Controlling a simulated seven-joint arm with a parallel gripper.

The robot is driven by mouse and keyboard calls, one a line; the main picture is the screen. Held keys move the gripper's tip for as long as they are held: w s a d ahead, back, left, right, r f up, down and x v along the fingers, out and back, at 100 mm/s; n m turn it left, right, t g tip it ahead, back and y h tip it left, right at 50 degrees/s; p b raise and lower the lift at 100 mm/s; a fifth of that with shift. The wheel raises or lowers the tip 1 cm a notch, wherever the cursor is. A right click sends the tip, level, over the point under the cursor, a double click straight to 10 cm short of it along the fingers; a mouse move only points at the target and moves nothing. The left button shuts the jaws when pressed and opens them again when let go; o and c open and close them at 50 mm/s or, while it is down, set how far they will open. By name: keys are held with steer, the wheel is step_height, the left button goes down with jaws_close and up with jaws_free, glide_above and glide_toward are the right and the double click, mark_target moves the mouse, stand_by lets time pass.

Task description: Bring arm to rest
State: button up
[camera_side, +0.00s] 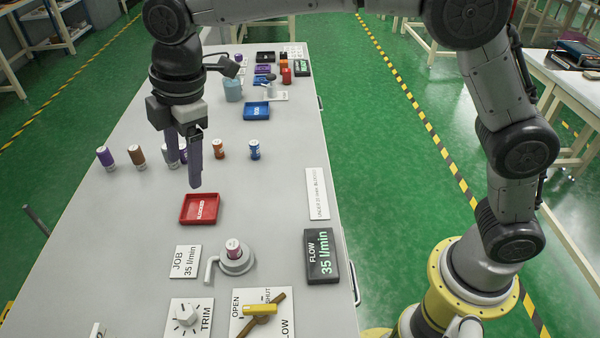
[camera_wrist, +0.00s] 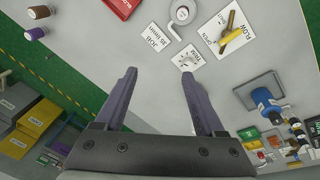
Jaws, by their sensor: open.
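My gripper (camera_side: 192,184) hangs fingers down above the grey bench (camera_side: 130,215), in front of the row of small columns and behind the red tray (camera_side: 186,221). In the wrist view my gripper (camera_wrist: 158,74) has its two purple fingers wide apart with nothing between them. A column with a dark red band (camera_side: 233,249) stands on the round grey holder (camera_side: 240,264) with a side spout. The flow display (camera_side: 322,256) reads 35 l/min, and the job card (camera_side: 185,262) reads 35 l/min. The yellow valve handle (camera_side: 260,310) sits on the open/shut flow plate.
A purple column (camera_side: 105,157), a brown column (camera_side: 137,156), an orange column (camera_side: 218,149) and a blue column (camera_side: 254,150) stand in a row; my gripper partly hides others. A blue tray (camera_side: 257,111) lies behind. A trim knob (camera_side: 188,315) is at front. The bench's left side is mostly clear.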

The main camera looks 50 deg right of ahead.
steer(key=s+d+r+m+t, duration=0.1)
steer(key=s+d+r+m, duration=0.25)
steer(key=d, duration=0.45)
steer(key=s+d+r+m+t, duration=0.1)
steer(key=s+d+r+m, duration=0.15)
steer(key=s+d, duration=0.35)
steer(key=s+d+r+m+t, duration=0.1)
steer(key=s+d+r+m, duration=0.2)
steer(key=d, duration=0.6)
steer(key=s+d+f+m, duration=0.2)
steer(key=s+f+m, duration=0.2)
steer(key=s, duration=0.3)
steer(key=s+d+f+m+h, duration=0.1)
steer(key=s+d+f+m, duration=0.2)
steer(key=s, duration=0.4)
step_height(320, 180, down, 3)
steer(key=shift+s+d+r+m+t, duration=0.15)
steer(key=shift+d+m+t, duration=0.1)
steer(key=shift+m+t, duration=0.2)
